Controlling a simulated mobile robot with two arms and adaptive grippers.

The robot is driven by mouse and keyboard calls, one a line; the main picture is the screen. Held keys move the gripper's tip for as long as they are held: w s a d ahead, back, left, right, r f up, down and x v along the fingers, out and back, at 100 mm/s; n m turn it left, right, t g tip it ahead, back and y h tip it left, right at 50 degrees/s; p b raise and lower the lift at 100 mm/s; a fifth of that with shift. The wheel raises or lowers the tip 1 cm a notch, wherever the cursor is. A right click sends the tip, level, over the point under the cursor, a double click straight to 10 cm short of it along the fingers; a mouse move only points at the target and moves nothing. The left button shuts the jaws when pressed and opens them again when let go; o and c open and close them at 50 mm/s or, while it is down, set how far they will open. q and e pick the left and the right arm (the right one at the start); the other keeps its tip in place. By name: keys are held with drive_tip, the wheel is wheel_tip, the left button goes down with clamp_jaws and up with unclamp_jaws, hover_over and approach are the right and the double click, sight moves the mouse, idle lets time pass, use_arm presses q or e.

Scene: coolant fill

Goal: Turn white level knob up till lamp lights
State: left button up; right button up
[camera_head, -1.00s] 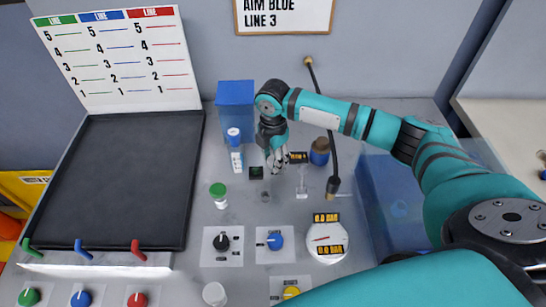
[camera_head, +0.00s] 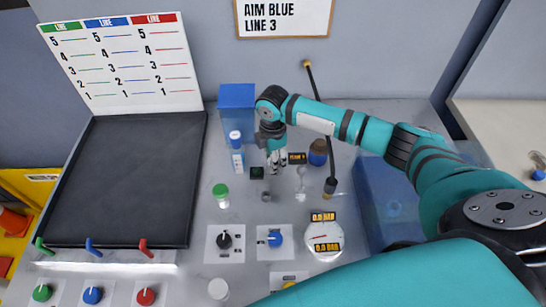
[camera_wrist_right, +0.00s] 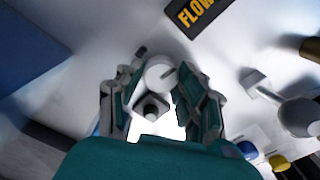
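A round white knob (camera_wrist_right: 158,74) with a grey pointer mark shows in the right wrist view, between the fingertips of my right gripper (camera_wrist_right: 160,84). The fingers stand apart on either side of it. I cannot tell whether they touch it. In the head view my right gripper (camera_head: 277,160) points down at the panel and hides this knob. A small dark square (camera_head: 257,173), possibly a lamp, lies left of the gripper and looks unlit. My left gripper is not in view.
A FLOW label (camera_wrist_right: 200,14) and a pale lever (camera_head: 300,196) lie right of the gripper. A blue container (camera_head: 237,108) stands behind.

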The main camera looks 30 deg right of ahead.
drive_tip(key=o, duration=0.4)
wheel_tip(320, 180, up, 12)
drive_tip(key=shift+r, duration=0.1)
idle(0.4)
idle(0.4)
